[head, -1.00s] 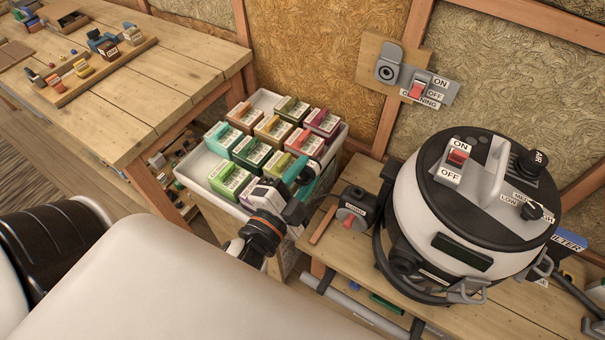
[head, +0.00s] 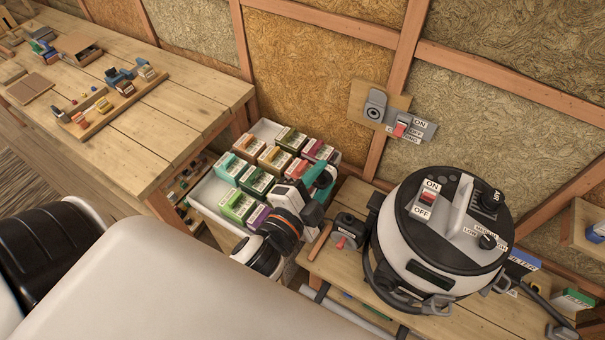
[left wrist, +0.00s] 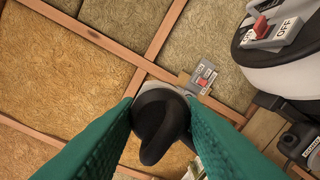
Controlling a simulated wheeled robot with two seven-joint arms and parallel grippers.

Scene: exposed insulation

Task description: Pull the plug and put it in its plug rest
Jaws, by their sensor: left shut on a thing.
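My left gripper (left wrist: 165,125), with green fingers, is shut on the black plug (left wrist: 160,122), which has a rounded body and a thick loop. In the head view this gripper (head: 322,182) is above the front right of the carton tray, and the plug is hard to make out there. The grey wall socket (head: 375,103) with a dark round opening is on a wooden board beyond, apart from the gripper. In the left wrist view the plug covers the socket's area. I cannot tell for sure which thing is the plug rest. My right gripper is not in view.
A red switch (head: 399,129) is beside the socket. The white and black vacuum (head: 440,240) stands on the low bench to the right. A small black fixture with a red part (head: 348,232) is left of it. A tray (head: 205,194) holds several cartons. A workbench (head: 150,130) is at left.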

